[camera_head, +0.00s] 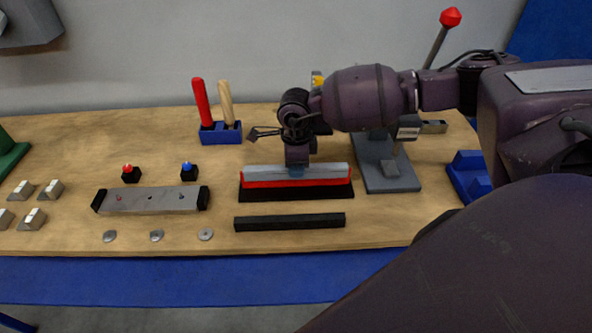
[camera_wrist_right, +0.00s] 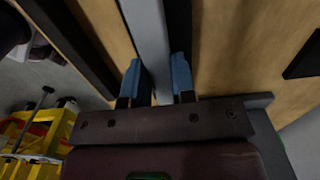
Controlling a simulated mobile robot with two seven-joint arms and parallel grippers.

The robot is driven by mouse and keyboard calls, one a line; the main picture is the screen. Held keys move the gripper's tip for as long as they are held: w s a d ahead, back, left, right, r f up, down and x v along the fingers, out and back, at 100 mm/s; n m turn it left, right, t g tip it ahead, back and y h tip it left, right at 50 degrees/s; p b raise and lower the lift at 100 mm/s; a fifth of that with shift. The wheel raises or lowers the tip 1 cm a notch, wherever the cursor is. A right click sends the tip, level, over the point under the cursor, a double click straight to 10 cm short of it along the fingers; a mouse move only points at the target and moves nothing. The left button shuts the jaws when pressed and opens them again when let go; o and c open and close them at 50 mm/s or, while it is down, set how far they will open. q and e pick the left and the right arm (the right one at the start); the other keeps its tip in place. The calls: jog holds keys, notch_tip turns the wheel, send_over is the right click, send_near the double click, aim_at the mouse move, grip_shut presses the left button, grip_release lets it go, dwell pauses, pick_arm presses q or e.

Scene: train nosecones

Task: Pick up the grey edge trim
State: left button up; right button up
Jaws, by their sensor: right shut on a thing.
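The grey edge trim (camera_head: 258,171) is a long light-grey bar at the middle of the workbench in the head view. It shows directly above a red strip (camera_head: 262,184) and a black base (camera_head: 296,193). My right gripper (camera_head: 297,172) points down at the middle of the trim and is shut on it. In the right wrist view, the blue fingertips (camera_wrist_right: 158,84) stand on either side of the grey trim (camera_wrist_right: 150,32). I cannot tell whether the trim is clear of the red strip. My left gripper is not in view.
A black bar (camera_head: 290,222) lies in front of the trim. A grey bar with black ends (camera_head: 150,199) lies to the left. A blue holder (camera_head: 221,133) with red and wooden handles stands behind. A grey lever press (camera_head: 388,172) stands close on the right.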

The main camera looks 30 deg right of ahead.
grip_shut()
jog(key=shift+r, duration=0.15)
